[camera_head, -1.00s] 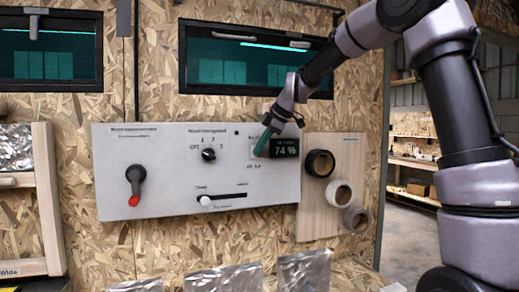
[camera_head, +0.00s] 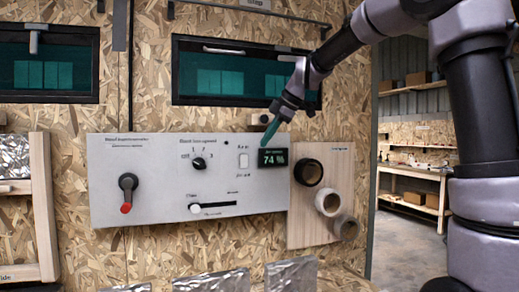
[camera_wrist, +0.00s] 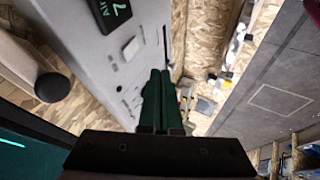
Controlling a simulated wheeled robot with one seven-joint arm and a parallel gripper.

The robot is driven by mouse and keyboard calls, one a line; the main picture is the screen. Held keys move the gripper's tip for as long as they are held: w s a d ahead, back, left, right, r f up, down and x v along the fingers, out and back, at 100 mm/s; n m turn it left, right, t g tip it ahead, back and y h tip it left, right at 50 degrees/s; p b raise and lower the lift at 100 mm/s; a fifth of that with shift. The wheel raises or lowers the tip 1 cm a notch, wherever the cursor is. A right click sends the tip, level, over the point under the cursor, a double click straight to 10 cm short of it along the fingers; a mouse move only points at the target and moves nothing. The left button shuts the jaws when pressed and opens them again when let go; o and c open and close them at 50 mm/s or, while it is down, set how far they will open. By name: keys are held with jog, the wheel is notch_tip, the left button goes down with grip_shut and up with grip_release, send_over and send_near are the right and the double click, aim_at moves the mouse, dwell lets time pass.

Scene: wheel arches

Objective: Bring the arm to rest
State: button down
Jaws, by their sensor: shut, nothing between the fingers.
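My gripper (camera_head: 271,130) is near the upper right part of the grey control panel (camera_head: 150,206), by the display reading 74 % (camera_head: 272,158). Its teal fingers are together with nothing between them. In the wrist view my gripper (camera_wrist: 158,75) points along the panel face (camera_wrist: 75,35), with a white rocker switch (camera_wrist: 131,48) close to the fingertips in the picture. I cannot tell the exact gap to the panel. My arm reaches in from the right of the head view, its elbow raised out of the top of the picture.
The panel has a red-tipped lever (camera_head: 127,192), a rotary knob (camera_head: 199,163) and a slider (camera_head: 196,208). Tape rolls (camera_head: 328,202) hang on a wooden board right of it. Dark windows (camera_head: 240,75) are above, foil packets (camera_head: 290,274) below. Open floor lies at the right.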

jog(key=shift+s+d+r, duration=0.2)
jog(key=shift+d+r, duration=0.1)
jog(key=shift+r, duration=0.1)
jog(key=s+d+f+m+t+h, duration=0.1)
jog(key=s+d+f+m, duration=0.3)
jog(key=s+d+m, duration=0.6)
jog(key=s+d+f+m+t+h, duration=0.2)
jog(key=s+d+f+m, duration=0.3)
jog(key=s+d+m, duration=0.6)
jog(key=s+m+h, duration=0.1)
jog(key=s+m, duration=0.2)
jog(key=s, duration=0.1)
jog(key=shift+s+m, duration=0.15)
jog(key=shift+m, duration=0.25)
jog(key=shift+a, duration=0.1)
